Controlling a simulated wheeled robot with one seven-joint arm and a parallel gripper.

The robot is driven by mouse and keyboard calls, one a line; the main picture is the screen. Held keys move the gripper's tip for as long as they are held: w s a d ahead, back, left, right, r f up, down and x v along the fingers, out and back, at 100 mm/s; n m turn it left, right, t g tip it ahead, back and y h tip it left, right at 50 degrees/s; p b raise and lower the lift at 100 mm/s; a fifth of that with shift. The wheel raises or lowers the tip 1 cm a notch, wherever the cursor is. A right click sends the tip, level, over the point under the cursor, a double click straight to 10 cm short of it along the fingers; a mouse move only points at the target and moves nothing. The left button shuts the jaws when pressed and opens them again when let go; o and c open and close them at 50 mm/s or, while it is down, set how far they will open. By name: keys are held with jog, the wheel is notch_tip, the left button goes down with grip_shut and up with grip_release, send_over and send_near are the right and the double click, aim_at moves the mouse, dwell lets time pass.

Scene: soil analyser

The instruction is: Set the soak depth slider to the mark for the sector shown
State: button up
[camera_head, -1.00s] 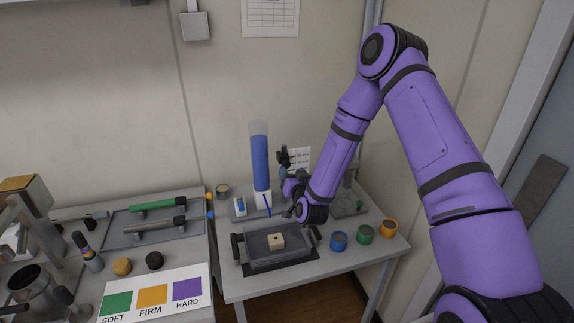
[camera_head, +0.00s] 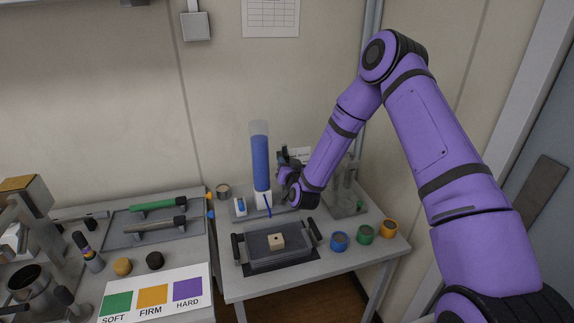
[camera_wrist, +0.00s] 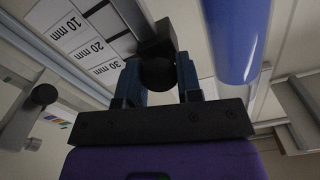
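The soak depth slider has a dark block (camera_wrist: 158,38) with a round black knob (camera_wrist: 157,75), seen in the wrist view. A white scale (camera_wrist: 85,40) marked 10 mm, 20 mm and 30 mm lies to its left. The block is nearest the 30 mm end, but its exact mark is unclear. My gripper (camera_wrist: 160,72) has one finger on each side of the knob; I cannot tell whether they press on it. In the head view my gripper (camera_head: 288,178) is at the slider, mostly hiding the scale (camera_head: 300,153). The colour card (camera_head: 152,297) shows green SOFT, orange FIRM and purple HARD.
A blue-filled column (camera_head: 261,162) stands just left of my gripper. Blue (camera_head: 339,240), green (camera_head: 365,233) and orange (camera_head: 388,228) cups stand right.

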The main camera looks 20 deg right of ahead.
grip_shut()
notch_tip(320, 180, down, 3)
jog(key=shift+f, duration=0.15)
jog(key=o, duration=0.9)
grip_release()
jog(key=s, duration=1.1)
jog(key=shift+w, duration=0.1)
